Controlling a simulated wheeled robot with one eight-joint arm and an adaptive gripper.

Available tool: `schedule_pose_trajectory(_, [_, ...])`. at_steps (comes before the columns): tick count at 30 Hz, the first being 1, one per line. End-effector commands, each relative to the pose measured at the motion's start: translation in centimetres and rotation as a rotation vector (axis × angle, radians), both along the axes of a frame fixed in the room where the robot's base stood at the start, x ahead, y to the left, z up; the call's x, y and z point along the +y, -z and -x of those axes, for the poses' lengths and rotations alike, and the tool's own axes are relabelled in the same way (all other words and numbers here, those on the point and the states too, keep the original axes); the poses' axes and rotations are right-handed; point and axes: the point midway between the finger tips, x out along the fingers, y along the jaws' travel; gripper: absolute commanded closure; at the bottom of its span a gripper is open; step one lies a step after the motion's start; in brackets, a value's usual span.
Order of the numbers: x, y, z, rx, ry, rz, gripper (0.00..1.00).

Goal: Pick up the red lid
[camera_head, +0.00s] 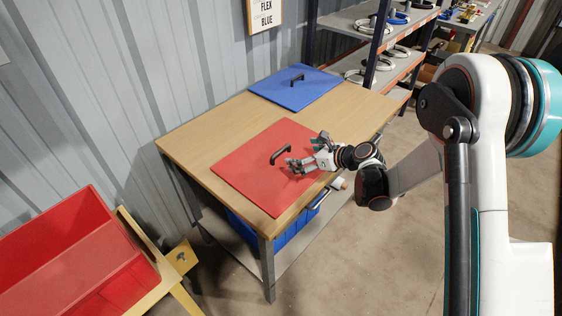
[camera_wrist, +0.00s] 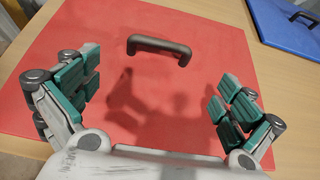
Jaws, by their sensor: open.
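The red lid (camera_head: 250,180) is a flat square panel lying on the wooden table, with a black bar handle (camera_head: 281,154) upright near its middle. My gripper (camera_head: 307,152) is above the right part of the lid, beside the handle and apart from it. In the wrist view the red lid (camera_wrist: 205,75) fills most of the picture, and its handle (camera_wrist: 159,46) shows beyond the fingertips. The gripper (camera_wrist: 157,86) is open, with its green-padded fingers spread wide and nothing between them. Its shadow falls on the lid.
A blue lid (camera_head: 298,90) with a black handle lies at the table's far end. The wooden table (camera_head: 190,140) stands against a corrugated wall. A red bin (camera_head: 70,255) is at lower left, and a blue bin (camera_head: 290,232) sits under the table. Shelves with cable coils (camera_head: 385,62) stand behind.

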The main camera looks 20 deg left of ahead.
Motion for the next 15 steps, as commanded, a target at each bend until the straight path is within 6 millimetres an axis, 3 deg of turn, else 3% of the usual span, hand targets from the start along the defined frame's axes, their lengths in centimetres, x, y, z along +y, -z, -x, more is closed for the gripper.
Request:
schedule_pose_trajectory(6, [2.6,1.7,-1.1,0.0,0.0,0.001,0.0])
schedule_pose_trajectory(15, [4.1,2.5,-1.6,-0.001,-0.001,0.002,0.0])
